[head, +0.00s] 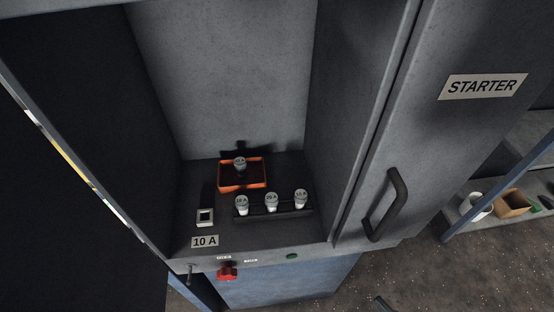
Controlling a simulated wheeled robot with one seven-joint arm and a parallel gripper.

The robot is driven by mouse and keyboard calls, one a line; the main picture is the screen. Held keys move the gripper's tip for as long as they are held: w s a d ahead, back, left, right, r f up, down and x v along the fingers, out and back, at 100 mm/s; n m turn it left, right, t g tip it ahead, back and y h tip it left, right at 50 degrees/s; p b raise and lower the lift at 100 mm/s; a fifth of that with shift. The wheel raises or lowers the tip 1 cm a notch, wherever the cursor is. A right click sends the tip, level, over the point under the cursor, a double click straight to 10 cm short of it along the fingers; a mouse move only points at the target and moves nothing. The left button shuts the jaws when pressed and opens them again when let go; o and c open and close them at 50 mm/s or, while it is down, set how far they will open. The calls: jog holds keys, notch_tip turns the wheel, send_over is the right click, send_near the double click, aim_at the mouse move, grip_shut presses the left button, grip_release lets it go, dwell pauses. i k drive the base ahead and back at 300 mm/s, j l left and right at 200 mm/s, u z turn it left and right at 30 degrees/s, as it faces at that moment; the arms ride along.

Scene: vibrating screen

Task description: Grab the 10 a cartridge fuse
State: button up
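Three white cartridge fuses with grey labelled caps stand upright in a black rack (262,213) inside the open cabinet: a left one (242,209), a middle one (271,206) and a right one (300,205). A fourth fuse (240,167) stands at an orange-red tray (230,185) behind the rack. The cap labels are too small to read surely, so I cannot tell which fuse is the 10 A one. A plate reading "10 A" (205,242) is on the front left, below a small white square holder (205,217). My gripper is not in view.
The cabinet door marked "STARTER" (482,87) with a dark handle (385,204) stands to the right. A red knob (228,271) and a green button (292,256) are on the front edge. A shelf with a white cup (479,206) and brown box (511,203) is far right.

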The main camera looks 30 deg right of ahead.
aim_at(300, 195)
jog(key=l+u, duration=0.5)
jog(key=k+l+u, duration=0.15)
jog(key=l+u, duration=0.35)
